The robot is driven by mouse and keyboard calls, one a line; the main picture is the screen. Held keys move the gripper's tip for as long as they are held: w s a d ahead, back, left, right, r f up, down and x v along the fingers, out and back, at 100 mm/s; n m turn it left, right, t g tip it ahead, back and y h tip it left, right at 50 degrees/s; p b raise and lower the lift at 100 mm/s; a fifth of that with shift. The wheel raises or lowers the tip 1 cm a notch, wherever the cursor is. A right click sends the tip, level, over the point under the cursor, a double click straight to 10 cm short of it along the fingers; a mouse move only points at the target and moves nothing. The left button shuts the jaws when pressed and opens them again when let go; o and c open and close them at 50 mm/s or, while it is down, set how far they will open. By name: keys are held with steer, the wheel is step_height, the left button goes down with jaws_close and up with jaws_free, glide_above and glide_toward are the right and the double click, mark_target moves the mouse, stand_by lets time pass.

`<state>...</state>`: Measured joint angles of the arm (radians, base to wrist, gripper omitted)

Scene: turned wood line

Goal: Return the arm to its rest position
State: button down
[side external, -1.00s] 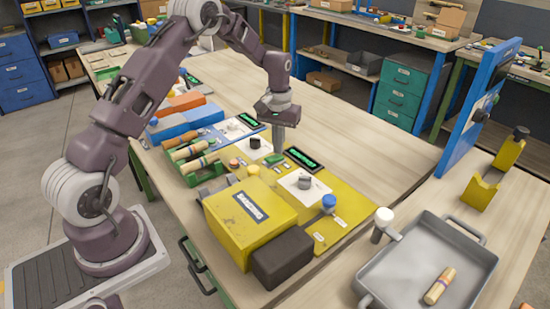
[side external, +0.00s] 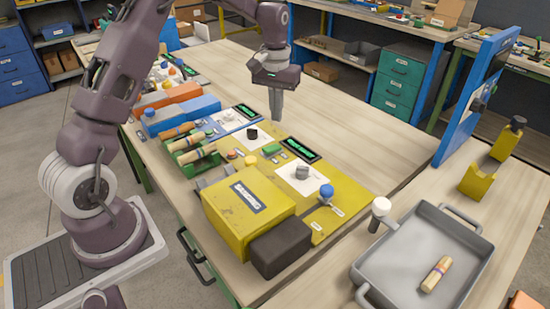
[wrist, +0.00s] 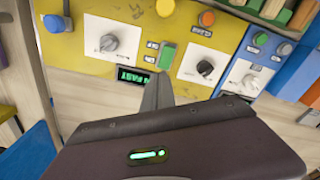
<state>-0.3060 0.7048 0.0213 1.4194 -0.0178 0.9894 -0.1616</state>
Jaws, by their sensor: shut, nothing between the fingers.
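My gripper (side external: 275,117) is shut and empty. In the side external view it hangs over the table, behind the yellow and blue panels, with its fingertips pointing down and apart from everything. In the wrist view the shut fingers (wrist: 158,88) stand in front of the yellow panel (wrist: 72,48), close in the picture to a green button (wrist: 167,56) and a lit green display (wrist: 133,75). My arm is raised and reaches across the top of the side external view.
A yellow box (side external: 247,212) and a dark block (side external: 281,247) stand at the table's front. Turned wood pieces (side external: 193,153) lie in a green rack. A grey tray (side external: 463,222) holds one wood piece (side external: 436,275). A blue upright panel (side external: 470,100) stands right. The table's back is clear.

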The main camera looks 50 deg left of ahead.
steer(key=s+d+r+m+t, duration=0.1)
steer(key=s+d+r, duration=0.4)
steer(key=s+r, duration=0.15)
steer(key=s+d+r+m+t, duration=0.2)
steer(key=s+d+r, duration=0.35)
steer(key=r, duration=0.25)
steer(key=s+d+m+t, duration=0.2)
steer(key=s+d, duration=0.2)
steer(key=s, duration=1.5)
steer(key=shift+s+d+f+m, duration=0.15)
steer(key=shift+f+m, duration=0.05)
steer(key=shift+m, duration=0.1)
stand_by(0.7)
